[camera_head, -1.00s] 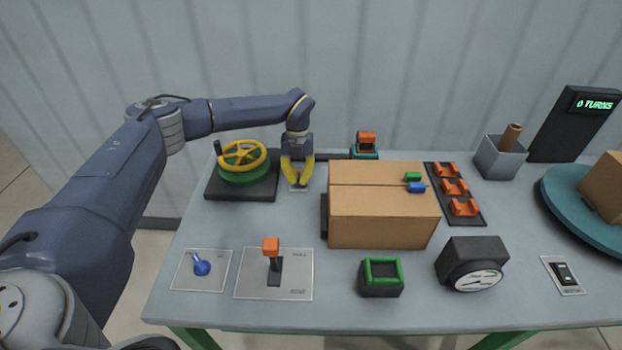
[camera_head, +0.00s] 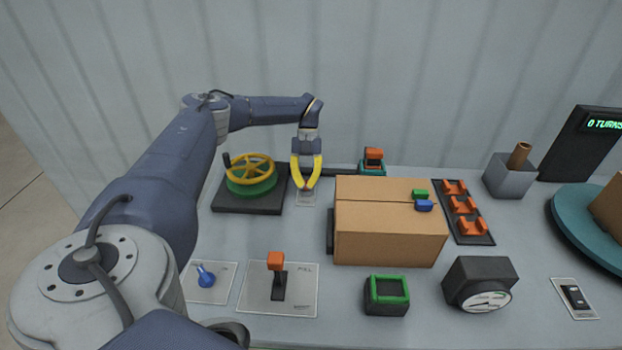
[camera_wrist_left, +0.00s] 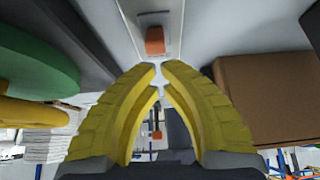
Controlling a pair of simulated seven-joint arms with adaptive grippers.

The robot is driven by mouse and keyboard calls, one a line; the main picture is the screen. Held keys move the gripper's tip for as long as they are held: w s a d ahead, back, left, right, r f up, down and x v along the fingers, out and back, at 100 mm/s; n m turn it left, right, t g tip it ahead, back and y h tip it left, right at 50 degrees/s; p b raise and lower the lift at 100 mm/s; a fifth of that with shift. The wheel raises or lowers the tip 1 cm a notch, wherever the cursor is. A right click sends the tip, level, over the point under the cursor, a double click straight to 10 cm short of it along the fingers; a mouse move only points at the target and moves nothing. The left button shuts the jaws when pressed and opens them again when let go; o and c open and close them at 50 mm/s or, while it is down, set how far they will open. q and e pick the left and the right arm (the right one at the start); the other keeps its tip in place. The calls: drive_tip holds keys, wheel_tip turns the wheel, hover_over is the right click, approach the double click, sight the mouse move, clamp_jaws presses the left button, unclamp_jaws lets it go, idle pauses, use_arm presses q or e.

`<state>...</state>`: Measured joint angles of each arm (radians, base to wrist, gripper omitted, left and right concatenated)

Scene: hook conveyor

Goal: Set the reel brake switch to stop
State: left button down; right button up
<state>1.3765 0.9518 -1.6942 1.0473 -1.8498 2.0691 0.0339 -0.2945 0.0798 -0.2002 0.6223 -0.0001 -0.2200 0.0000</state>
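A small pale plate (camera_head: 305,198) lies on the table between the yellow handwheel on its green reel (camera_head: 250,180) and the cardboard box. In the left wrist view the plate (camera_wrist_left: 153,18) carries an orange switch piece (camera_wrist_left: 155,40). I take this for the reel brake switch; no label on it is readable. My left gripper (camera_head: 307,188) points down above the plate, its yellow fingertips (camera_wrist_left: 160,70) nearly together with nothing between them. The switch is mostly hidden in the head view, and its setting cannot be told. My right gripper is out of view.
The cardboard box (camera_head: 390,235) stands close right of the gripper. In front are a blue knob (camera_head: 205,275), an orange-topped lever (camera_head: 276,262), a green-rimmed block (camera_head: 387,293) and a gauge (camera_head: 482,285). A black rocker switch (camera_head: 574,297) is far right.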

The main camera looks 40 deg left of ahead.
use_arm(q)
drive_tip(key=shift+r, duration=0.8)
drive_tip(key=shift+d, duration=0.1)
drive_tip(key=shift+s+d+r, duration=0.4)
drive_tip(key=shift+s+d, duration=0.15)
drive_tip(key=shift+s, duration=0.15)
drive_tip(key=shift+s+d+r, duration=0.4)
drive_tip(key=shift+s+d, duration=0.15)
drive_tip(key=shift+s, duration=0.1)
drive_tip(key=w+a+f+v, duration=0.1)
drive_tip(key=v, duration=0.8)
drive_tip(key=shift+w+a+r, duration=0.15)
drive_tip(key=shift+w+r, duration=0.15)
drive_tip(key=shift+r, duration=0.05)
